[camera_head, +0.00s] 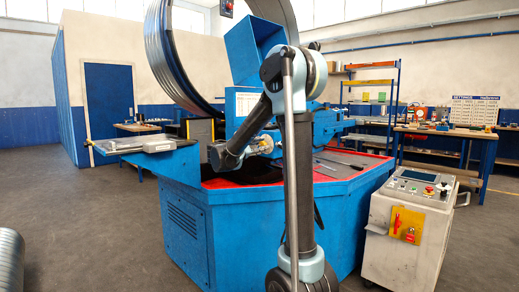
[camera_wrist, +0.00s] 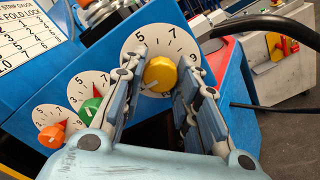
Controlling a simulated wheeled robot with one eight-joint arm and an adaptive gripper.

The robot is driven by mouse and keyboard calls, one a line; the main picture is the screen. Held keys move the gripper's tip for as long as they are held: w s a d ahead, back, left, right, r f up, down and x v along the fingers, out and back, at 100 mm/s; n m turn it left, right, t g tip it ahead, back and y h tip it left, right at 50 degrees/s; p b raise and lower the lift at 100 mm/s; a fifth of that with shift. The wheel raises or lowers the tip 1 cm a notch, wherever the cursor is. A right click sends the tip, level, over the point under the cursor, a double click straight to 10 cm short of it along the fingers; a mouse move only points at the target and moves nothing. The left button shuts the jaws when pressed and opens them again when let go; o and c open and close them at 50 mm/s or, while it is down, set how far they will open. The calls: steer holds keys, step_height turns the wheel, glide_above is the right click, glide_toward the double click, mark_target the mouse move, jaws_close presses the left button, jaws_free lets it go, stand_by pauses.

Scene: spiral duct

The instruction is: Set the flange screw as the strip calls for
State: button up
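In the wrist view, a yellow knob (camera_wrist: 160,74) sits on a large white numbered dial on the blue machine. My gripper (camera_wrist: 162,65) has one finger on each side of this knob. The fingertips look close to its edges, but I cannot tell whether they touch it. A green knob (camera_wrist: 91,108) and an orange knob (camera_wrist: 52,136) sit on smaller dials to the left. No label naming the flange screw is readable. A white chart (camera_wrist: 27,33) headed with strip gauge and fold lock is partly cut off. In the head view, my gripper (camera_head: 258,143) is at the machine, its fingers unclear.
The blue machine (camera_head: 180,235) has a red-edged top and a large metal ring above it. A white control cabinet (camera_head: 405,235) stands to the right. A workbench with a printed board (camera_head: 475,110) is at the back right. Grey floor is open at the left.

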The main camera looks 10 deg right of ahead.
steer(key=shift+m, duration=0.8)
steer(key=o, duration=1.1)
steer(key=shift+c, duration=0.2)
steer(key=shift+s+a, duration=0.1)
steer(key=v, duration=1.1)
steer(key=shift+s+a, duration=0.15)
steer(key=shift+a, duration=0.15)
steer(key=shift+d+f, duration=0.1)
